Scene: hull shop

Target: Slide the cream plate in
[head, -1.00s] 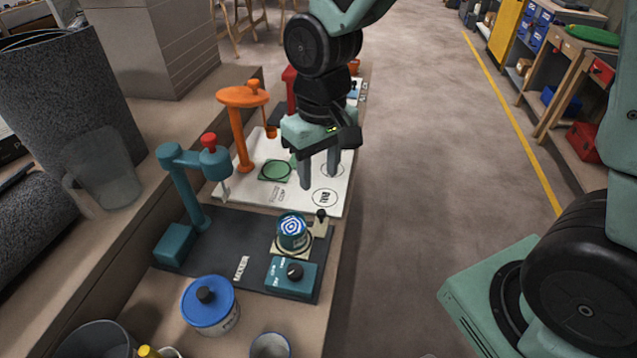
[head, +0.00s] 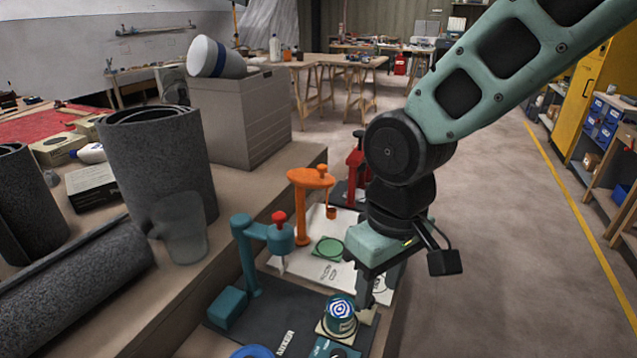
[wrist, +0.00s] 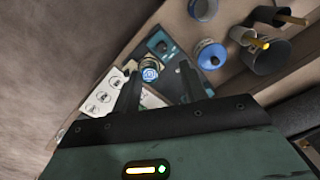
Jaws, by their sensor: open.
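The cream plate (head: 367,316) shows at the teal mixer (head: 262,240), partly under a teal can with a blue-and-white spiral top (head: 341,306). My gripper's near finger hides part of the plate's right end. The can also shows in the wrist view (wrist: 150,70), between my fingers in the picture. My gripper (head: 372,290) is open and points down just above and beside the can and plate, holding nothing. I cannot tell whether a finger touches the plate.
A teal control box with a black knob (wrist: 160,44) and a blue-lidded tin (wrist: 210,54) stand close to the can. The floor at right is clear.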

